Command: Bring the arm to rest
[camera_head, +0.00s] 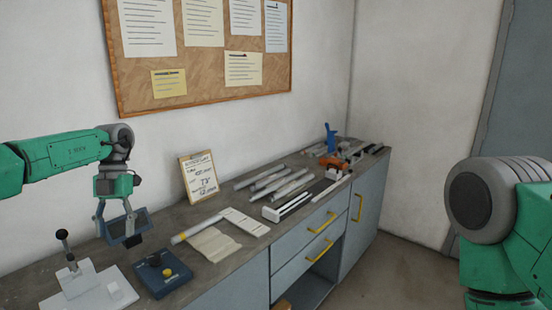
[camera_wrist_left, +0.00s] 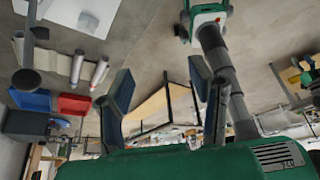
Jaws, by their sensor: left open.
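My left gripper (camera_head: 126,236) hangs at the end of my green left arm, over the left part of the grey workbench (camera_head: 225,272). Its fingers point down and hold nothing that I can see. In the left wrist view the two dark fingers of my left gripper (camera_wrist_left: 160,82) stand well apart, with open space between them. My right arm shows only as a green and grey link at the right edge of the head view. Its gripper is outside the frame.
A white clamp fixture (camera_head: 97,291) and a blue box with a yellow knob (camera_head: 163,272) stand close below my left gripper. A corkboard (camera_head: 200,45) hangs behind.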

